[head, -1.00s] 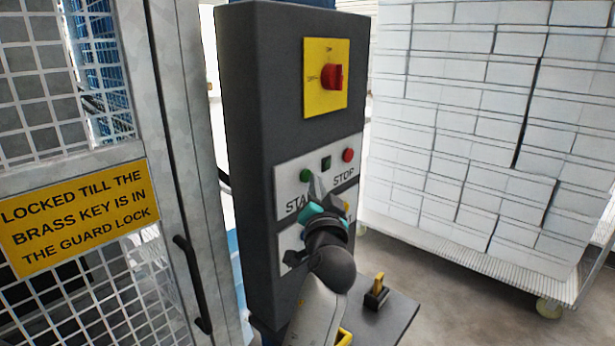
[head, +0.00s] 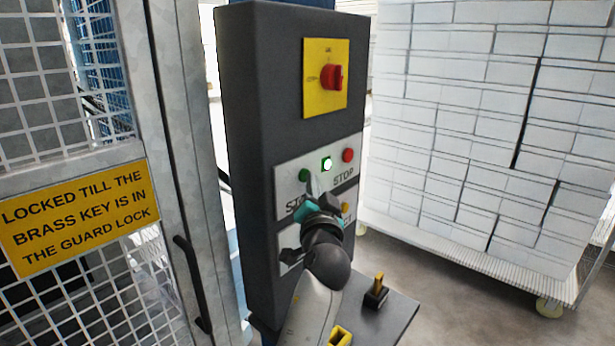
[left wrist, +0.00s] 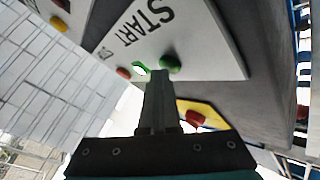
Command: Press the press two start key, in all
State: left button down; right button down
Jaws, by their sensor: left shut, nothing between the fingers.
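A dark control cabinet (head: 270,90) carries a white panel with a green start key (head: 304,176), a red stop key (head: 347,155) and a small lamp (head: 326,164) between them, lit bright green. My left gripper (head: 312,184) is shut and empty, its tips at the panel just beside the start key. In the left wrist view the shut fingers (left wrist: 160,78) end close to the green start key (left wrist: 170,63); I cannot tell whether they touch it. The lit lamp also shows there (left wrist: 140,68). My right gripper is not in view.
A red rotary switch on a yellow plate (head: 312,103) sits above the panel. A mesh guard door with a yellow sign (head: 78,217) stands at left. A cart of white boxes (head: 480,120) stands at right. A small shelf (head: 395,318) holds a yellow-topped item (head: 377,290).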

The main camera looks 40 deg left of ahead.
pick_arm(q)
jog(key=shift+d, duration=0.1)
jog(key=shift+d+b, duration=0.35)
jog(key=shift+d, duration=0.35)
jog(key=d, duration=0.1)
jog(key=d+b, duration=0.1)
jog(key=d, duration=0.1)
jog(key=d+b, duration=0.1)
jog(key=d, duration=0.1)
jog(key=shift+s, duration=0.25)
jog(key=shift+f, duration=0.1)
dwell(0.5)
